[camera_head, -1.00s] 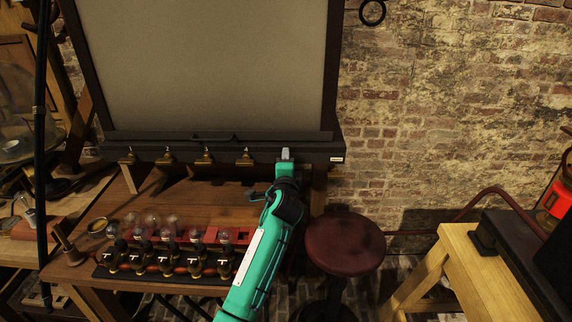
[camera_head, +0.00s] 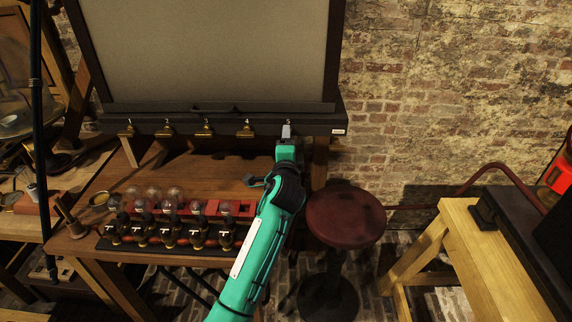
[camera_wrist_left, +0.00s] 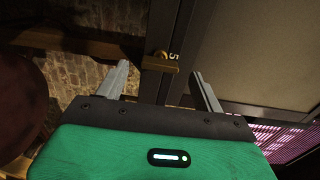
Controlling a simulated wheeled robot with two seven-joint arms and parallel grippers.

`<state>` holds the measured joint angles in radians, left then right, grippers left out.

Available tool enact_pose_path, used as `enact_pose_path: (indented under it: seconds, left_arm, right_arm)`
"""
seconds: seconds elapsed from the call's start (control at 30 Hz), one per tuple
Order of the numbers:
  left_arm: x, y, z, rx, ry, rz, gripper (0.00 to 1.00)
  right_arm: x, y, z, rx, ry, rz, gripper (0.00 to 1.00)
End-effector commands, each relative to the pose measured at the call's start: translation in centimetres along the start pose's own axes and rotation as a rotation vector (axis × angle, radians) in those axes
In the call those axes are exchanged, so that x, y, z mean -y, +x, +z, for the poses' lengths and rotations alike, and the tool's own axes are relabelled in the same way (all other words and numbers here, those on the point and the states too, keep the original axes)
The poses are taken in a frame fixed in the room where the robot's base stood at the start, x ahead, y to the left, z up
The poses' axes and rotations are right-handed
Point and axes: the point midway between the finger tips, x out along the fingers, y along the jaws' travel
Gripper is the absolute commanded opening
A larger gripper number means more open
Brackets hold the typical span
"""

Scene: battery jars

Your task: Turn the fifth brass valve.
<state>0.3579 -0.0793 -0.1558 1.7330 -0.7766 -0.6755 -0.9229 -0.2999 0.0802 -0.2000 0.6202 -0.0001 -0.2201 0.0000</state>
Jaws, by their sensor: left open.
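The fifth brass valve (camera_wrist_left: 160,63) sits under a "5" label on the dark rail in the left wrist view. My left gripper (camera_wrist_left: 160,70) is open, with one finger on each side of the valve; I cannot tell whether either finger touches it. In the head view, my left gripper (camera_head: 286,131) is at the right end of the rail and mostly hides that valve. Brass valves (camera_head: 127,129), (camera_head: 166,129), (camera_head: 206,128) and (camera_head: 246,129) line the rail to its left. My right gripper is not in view.
The dark rail (camera_head: 315,123) runs below a large grey board (camera_head: 210,50). A wooden table (camera_head: 195,175) below carries several glass-topped jars (camera_head: 170,232). A red stool (camera_head: 346,217) stands right of my arm, and a wooden stand (camera_head: 470,250) is farther right.

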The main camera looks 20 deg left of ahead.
Motion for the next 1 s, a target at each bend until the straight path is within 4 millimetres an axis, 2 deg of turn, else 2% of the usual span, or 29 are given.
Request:
enact_pose_path:
  seconds: [0.2,0.4,0.6,1.0]
  left_arm:
    - [-0.3,-4.6,0.0,-0.001,-0.002,0.0,0.69]
    - [-0.2,-7.5,0.0,-0.001,-0.002,0.001,0.69]
    - [-0.1,-8.7,0.0,-0.001,-0.002,0.002,0.69]
    - [0.0,-8.7,0.0,0.0,-0.002,0.001,0.69]
  right_arm:
    - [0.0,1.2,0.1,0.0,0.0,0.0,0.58]
    - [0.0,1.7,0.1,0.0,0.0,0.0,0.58]
    - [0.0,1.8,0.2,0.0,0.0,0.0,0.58]
    - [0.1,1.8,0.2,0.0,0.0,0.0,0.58]
